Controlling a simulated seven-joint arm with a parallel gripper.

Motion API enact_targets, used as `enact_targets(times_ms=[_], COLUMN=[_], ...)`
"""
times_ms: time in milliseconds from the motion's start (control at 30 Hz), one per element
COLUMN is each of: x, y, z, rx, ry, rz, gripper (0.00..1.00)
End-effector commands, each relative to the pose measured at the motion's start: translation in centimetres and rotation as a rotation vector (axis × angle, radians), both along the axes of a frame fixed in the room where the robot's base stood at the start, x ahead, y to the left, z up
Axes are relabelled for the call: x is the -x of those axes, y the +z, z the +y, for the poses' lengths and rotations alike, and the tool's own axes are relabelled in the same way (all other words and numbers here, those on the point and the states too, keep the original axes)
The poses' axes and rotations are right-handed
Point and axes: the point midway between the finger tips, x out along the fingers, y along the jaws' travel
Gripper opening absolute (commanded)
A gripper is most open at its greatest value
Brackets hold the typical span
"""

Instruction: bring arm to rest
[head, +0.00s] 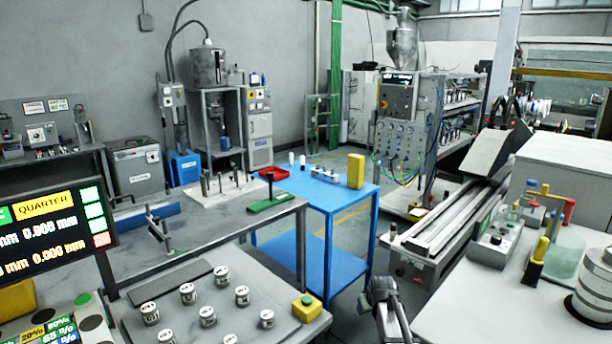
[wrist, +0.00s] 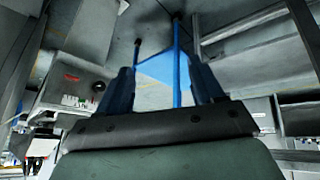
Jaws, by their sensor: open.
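My gripper (wrist: 163,74) shows in the wrist view with its two dark blue fingers apart. Nothing is held between them, and only the room lies behind the gap. In the head view, part of my own grey arm rises at the bottom edge, right of centre, in front of the blue table (head: 322,190). The fingers cannot be made out clearly there. The arm part looks clear of the tables around it.
A bench at lower left (head: 182,333) holds several small labelled jars (head: 208,317) and a yellow button box (head: 307,308). A white worktop (head: 468,317) at right carries a yellow-handled tool (head: 537,262). A long rail machine (head: 447,226) stands behind. Floor shows between them.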

Motion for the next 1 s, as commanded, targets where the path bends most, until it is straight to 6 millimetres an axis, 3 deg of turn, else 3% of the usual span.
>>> enact_targets(times_ms=[100, 267, 500, 800, 1000], x=[3.0, 7.1, 14.6, 25.3, 32.8], y=[-4.1, -9.0, -16.2, -23.5, -27.1], z=[0.9, 1.6, 2.4, 3.4, 3.9], rx=[-0.011, -0.025, -0.046, -0.058, -0.059], ry=[-0.005, -0.023, -0.061, -0.112, -0.148], rz=[0.07, 0.166, 0.328, 0.537, 0.675], gripper=[0.67, 0.67, 0.67, 0.67, 0.67])
